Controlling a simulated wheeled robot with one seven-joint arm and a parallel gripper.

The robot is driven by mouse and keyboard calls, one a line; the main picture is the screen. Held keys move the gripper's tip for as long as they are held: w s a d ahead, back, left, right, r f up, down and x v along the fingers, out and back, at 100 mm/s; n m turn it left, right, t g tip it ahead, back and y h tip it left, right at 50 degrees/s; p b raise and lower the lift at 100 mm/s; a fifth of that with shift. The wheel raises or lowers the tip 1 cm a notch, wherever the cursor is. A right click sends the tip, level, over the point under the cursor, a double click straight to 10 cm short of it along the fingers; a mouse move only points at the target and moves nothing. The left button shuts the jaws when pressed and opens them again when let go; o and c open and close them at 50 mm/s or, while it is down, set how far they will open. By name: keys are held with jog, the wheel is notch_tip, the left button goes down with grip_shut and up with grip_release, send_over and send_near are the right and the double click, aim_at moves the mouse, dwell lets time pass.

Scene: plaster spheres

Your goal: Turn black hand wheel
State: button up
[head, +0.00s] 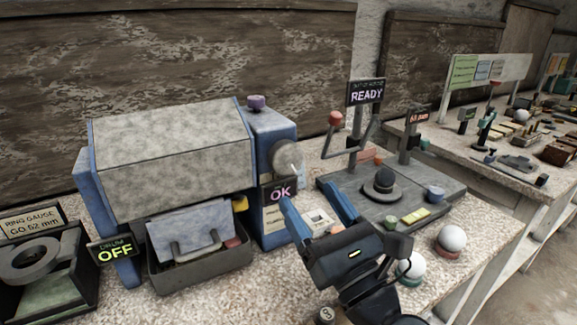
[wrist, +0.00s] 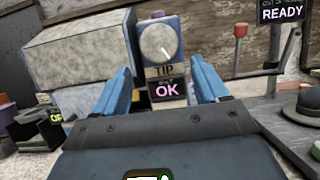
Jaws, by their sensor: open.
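A round hand wheel (head: 284,157) sits on the right end of the blue and grey drum machine (head: 170,150). In the wrist view the wheel (wrist: 157,40) looks pale grey rather than black, with a white mark on its face. A TIP label (wrist: 160,71) and a sign reading OK (wrist: 167,91) are below it. My gripper (head: 310,196) is open and empty, in front of and below the wheel. In the wrist view its two blue fingers (wrist: 161,68) stand left and right of the wheel's line, apart from it. Nothing hides the wheel face there.
A grey tray (head: 205,267) stands under the drum. To the right is a press plate (head: 340,190) with a black hat-shaped piece (head: 382,184), a red-knobbed lever and a READY sign (head: 366,96). White balls (head: 452,238) stand near the bench edge.

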aim_at(289, 165)
jog(key=p+x, duration=0.1)
jog(key=x, duration=0.7)
jog(key=shift+c, duration=0.5)
jog(key=c, duration=0.7)
jog(key=shift+o, duration=0.2)
